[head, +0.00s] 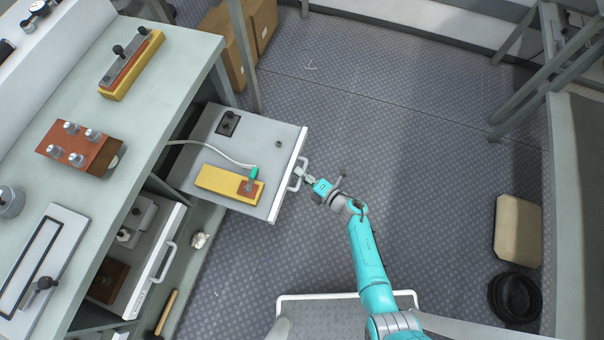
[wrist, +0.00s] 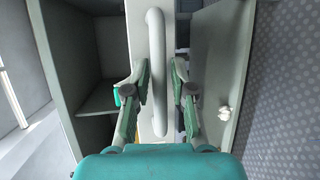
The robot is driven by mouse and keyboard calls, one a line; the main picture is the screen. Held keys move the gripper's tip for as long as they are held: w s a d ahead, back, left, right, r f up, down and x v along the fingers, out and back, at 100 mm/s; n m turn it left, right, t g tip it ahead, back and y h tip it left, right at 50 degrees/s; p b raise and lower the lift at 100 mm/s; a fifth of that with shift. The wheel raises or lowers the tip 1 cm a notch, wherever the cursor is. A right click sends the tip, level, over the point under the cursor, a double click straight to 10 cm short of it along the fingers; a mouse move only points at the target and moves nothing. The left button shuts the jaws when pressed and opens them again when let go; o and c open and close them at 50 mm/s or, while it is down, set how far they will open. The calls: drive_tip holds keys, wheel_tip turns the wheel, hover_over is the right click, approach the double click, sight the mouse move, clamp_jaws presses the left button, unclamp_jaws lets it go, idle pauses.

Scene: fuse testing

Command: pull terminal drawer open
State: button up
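A grey drawer (head: 208,138) stands well out from the workbench in the head view. Inside it are a yellow block (head: 222,182) with a small brown piece, a teal-ended white cable and a dark socket plate. Its light front carries a bar handle (head: 297,174), which also shows upright in the wrist view (wrist: 157,50). My gripper (head: 304,176) is at this handle. In the wrist view my gripper's fingers (wrist: 160,75) stand on either side of the bar. A gap shows between the bar and the right finger. Whether the left finger touches it, I cannot tell.
A second drawer (head: 155,255) with its own handle is partly out lower down. The workbench top (head: 150,125) holds several test blocks. Cardboard boxes (head: 240,45) stand behind the drawer. The floor (head: 400,140) to the right of the drawer is clear.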

drive_tip(key=v, duration=1.2)
drive_tip(key=shift+r, duration=0.15)
drive_tip(key=s+d+r+m+t+h, duration=0.1)
drive_tip(key=s+d+r+m+h, duration=0.2)
drive_tip(key=s+r+m, duration=0.6)
drive_tip(key=s+d+r+m+t+h, duration=0.1)
drive_tip(key=s+d+r+m+h, duration=0.1)
drive_tip(key=s+r+m+h, duration=0.3)
drive_tip(key=s+d+r+m+t+h, duration=0.1)
drive_tip(key=s+d+r+m+h, duration=0.2)
drive_tip(key=s+r+m, duration=1.1)
wheel_tip(320, 180, up, 4)
drive_tip(key=shift+s+d+f+t+h, duration=0.1)
drive_tip(key=shift+s+d+t+h, duration=0.3)
drive_tip(key=shift+s, duration=0.5)
drive_tip(key=shift+a, duration=0.2)
